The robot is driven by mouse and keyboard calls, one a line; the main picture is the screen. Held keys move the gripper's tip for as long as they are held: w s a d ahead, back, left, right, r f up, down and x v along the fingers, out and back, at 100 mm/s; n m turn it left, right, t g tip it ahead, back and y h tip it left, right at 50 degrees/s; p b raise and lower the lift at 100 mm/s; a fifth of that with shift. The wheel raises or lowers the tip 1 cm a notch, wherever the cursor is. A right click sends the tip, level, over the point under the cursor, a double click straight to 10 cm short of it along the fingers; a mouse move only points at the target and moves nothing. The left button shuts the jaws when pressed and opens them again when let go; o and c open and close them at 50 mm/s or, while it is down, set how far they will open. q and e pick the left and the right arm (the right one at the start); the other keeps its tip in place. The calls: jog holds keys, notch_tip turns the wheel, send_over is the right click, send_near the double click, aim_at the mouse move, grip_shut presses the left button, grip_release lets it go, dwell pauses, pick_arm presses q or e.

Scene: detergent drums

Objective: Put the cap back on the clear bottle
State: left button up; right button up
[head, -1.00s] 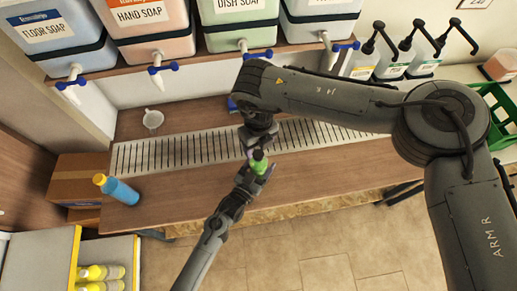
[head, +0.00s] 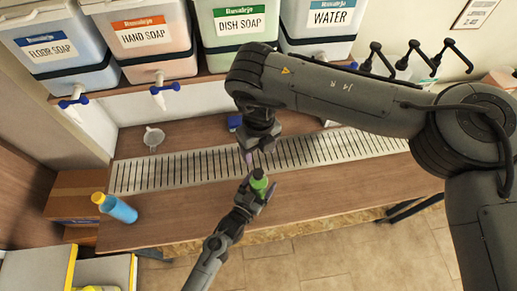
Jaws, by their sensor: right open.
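A small green bottle (head: 259,187) with a dark top (head: 258,173) stands roughly upright in my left gripper (head: 257,191), over the front part of the counter. The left fingers close around its sides. It is too small to tell whether its wall is clear, or whether the dark top is a cap or just the neck. My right gripper (head: 254,154) points down just above and behind the bottle. It is open, with a small gap to the dark top, and I see nothing between its fingers. No loose cap shows elsewhere.
Soap drums with taps (head: 155,45) line the shelf above. The counter right of the bottle (head: 340,195) is free.

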pick_arm(q)
jog(key=shift+o, duration=1.2)
jog(key=p+v, duration=0.1)
jog(key=v, duration=1)
jog(key=shift+w, duration=0.1)
